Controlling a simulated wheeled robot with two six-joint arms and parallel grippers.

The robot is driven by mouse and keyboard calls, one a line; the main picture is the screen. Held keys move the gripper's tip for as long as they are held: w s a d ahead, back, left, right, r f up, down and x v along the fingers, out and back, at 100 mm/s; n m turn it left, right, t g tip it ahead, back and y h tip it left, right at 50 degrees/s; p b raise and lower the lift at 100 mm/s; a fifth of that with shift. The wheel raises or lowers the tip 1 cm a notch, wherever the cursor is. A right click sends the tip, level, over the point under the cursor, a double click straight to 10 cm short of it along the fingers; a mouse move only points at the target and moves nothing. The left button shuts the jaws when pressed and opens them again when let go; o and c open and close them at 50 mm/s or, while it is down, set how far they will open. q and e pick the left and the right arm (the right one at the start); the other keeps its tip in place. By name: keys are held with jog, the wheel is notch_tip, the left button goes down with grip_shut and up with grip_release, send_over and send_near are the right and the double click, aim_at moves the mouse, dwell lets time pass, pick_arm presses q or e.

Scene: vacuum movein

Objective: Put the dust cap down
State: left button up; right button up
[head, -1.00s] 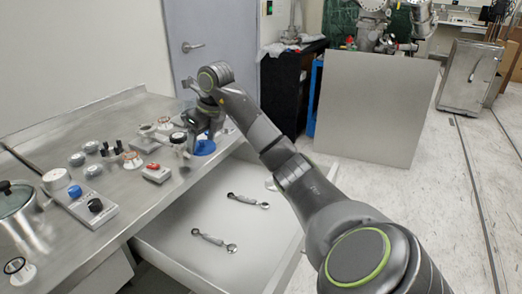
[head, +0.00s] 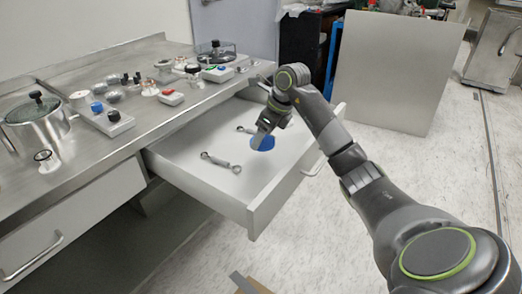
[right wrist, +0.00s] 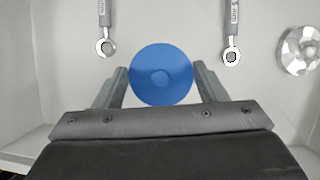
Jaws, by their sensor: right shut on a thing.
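I cannot tell whether the cap touches the drawer floor. My left gripper is not in view.
Two wrenches lie in the drawer; one (head: 221,162) is left of the cap. In the right wrist view a metal disc (right wrist: 298,49) lies at the right. The drawer's front left is bare.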

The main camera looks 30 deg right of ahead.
aim_at(266, 142)
notch_tip(266, 142, down, 5)
jog(key=shift+r, duration=0.1)
jog(key=shift+f, duration=0.25)
pick_arm(q)
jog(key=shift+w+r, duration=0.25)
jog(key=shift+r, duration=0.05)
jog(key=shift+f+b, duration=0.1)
jog(key=shift+b, duration=0.2)
pick_arm(e)
jog(key=shift+f, duration=0.2)
jog(key=o, duration=1.1)
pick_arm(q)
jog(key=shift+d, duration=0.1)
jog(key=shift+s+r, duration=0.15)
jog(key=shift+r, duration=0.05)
pick_arm(e)
jog(key=shift+r, duration=0.15)
